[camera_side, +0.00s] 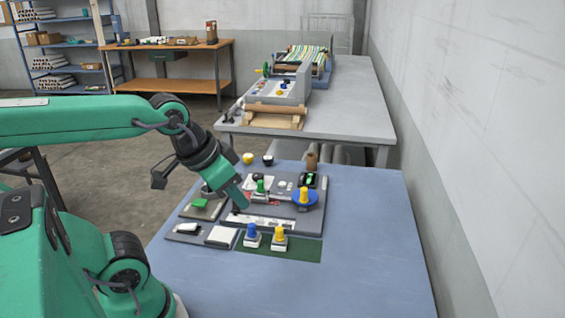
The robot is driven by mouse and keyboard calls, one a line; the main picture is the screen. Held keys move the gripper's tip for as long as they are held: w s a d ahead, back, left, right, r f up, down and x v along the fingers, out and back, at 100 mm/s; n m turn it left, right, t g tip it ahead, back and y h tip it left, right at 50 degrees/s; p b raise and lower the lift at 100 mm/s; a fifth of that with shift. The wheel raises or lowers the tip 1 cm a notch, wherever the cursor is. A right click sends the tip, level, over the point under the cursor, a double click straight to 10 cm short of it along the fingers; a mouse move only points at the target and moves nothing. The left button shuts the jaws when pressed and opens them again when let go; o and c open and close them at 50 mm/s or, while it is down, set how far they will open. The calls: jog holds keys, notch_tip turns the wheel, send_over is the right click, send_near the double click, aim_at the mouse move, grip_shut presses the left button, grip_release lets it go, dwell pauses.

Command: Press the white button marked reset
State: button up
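A grey control panel (312,222) lies on the blue table. Small whitish round parts (282,184) show on its upper middle; no reset marking is legible, so I cannot tell which is the reset button. A flat white square (221,236) lies at the front left of the panel, with a small white piece (187,228) left of it. My gripper (240,203) points down and right over the panel's left part, left of the green-topped knob (260,187). Its fingers look close together, but their gap is not clear. It hides part of the panel. Contact cannot be told.
Blue-topped (252,234) and yellow-topped (280,237) knobs stand at the front. Another yellow knob (304,196) rises from a blue disc at the right. A green piece (200,203) sits at left. The blue table (370,255) is clear on the right.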

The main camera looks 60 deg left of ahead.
grip_shut()
dwell(1.3)
